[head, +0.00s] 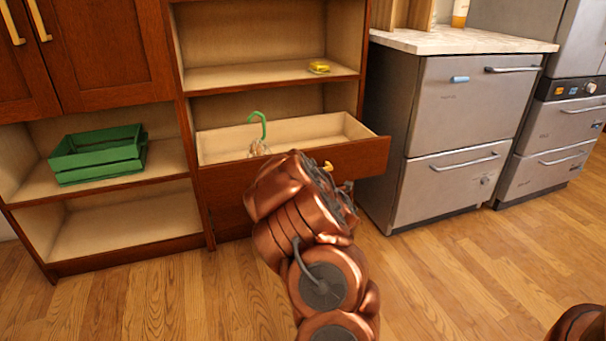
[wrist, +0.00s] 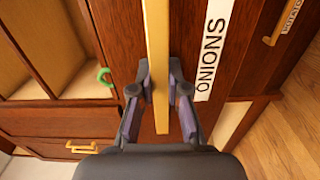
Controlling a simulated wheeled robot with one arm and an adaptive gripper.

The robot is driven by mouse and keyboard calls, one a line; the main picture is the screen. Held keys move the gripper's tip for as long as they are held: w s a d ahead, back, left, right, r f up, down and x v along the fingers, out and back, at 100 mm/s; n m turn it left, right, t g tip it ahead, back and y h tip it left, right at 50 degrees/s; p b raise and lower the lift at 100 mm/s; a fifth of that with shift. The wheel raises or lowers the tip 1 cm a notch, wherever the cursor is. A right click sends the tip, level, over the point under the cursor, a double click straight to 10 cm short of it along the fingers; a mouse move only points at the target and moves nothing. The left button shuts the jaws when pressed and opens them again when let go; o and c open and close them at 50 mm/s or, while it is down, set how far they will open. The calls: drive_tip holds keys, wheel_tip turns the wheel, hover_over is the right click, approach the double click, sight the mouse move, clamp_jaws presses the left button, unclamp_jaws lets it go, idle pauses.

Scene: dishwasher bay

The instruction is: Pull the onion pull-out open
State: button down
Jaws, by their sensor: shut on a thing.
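The onion pull-out (head: 222,184) is a dark red-brown wooden drawer that stands out from the cabinet, with its pale inside showing. In the wrist view its front (wrist: 118,60) bears a white ONIONS label (wrist: 212,50) beside a long gold handle (wrist: 157,40). My gripper (wrist: 160,92) has a finger on each side of this handle and is shut on it. In the head view my arm covers part of the drawer front and the fingers; a bit of the gold handle (head: 328,166) shows.
A green-handled whisk (head: 257,122) is in the drawer. A green crate (head: 98,155) sits on the left shelf, and a yellow item (head: 319,67) on the shelf above. A grey appliance (head: 460,130) stands close at the right. Wooden floor (head: 440,270) in front is clear.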

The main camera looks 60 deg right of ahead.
drive_tip(key=c, duration=1.1)
unclamp_jaws()
drive_tip(key=shift+s, duration=0.1)
drive_tip(key=shift+v, duration=3.65)
